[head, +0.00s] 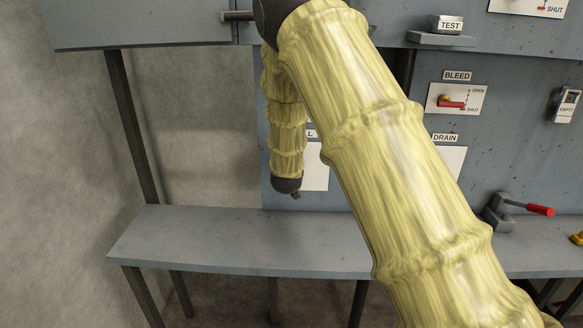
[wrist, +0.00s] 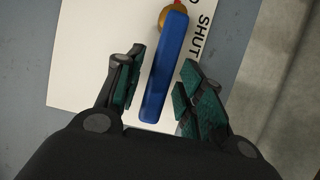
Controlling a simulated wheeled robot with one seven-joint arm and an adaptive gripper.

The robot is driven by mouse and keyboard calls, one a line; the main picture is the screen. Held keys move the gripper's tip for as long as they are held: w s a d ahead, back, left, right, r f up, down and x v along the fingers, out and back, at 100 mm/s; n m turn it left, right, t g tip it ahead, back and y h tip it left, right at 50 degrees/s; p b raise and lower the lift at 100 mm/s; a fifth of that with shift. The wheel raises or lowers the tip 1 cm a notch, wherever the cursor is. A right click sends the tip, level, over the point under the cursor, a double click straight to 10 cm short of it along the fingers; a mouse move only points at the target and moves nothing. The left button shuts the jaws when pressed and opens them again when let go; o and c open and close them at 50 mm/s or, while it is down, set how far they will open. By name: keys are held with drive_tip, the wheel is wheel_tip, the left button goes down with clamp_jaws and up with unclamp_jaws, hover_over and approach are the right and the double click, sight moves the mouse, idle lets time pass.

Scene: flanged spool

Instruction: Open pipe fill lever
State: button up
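A blue lever (wrist: 163,88) with a brass pivot (wrist: 163,17) shows in the wrist view on a white plate (wrist: 78,70). The word SHUT is printed to the right of the lever. My gripper (wrist: 161,68) is open, with one green-padded finger on each side of the lever and a visible gap on both sides. In the head view my gripper (head: 291,190) is a dark end in front of a white plate (head: 315,170), whose label shows only a final "L". The lever is hidden there.
A bleed plate (head: 457,99) with a red lever and a drain plate (head: 455,157), partly behind my arm, are to the right. A grey bench (head: 230,238) runs below, with a red-handled clamp (head: 512,208) on it. A grey cabinet (head: 140,22) overhangs at upper left.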

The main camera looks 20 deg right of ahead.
drive_tip(key=shift+r, duration=0.2)
drive_tip(key=shift+s+a+r, duration=0.1)
drive_tip(key=shift+s+r, duration=0.05)
drive_tip(key=shift+s, duration=0.1)
drive_tip(key=v, duration=1.1)
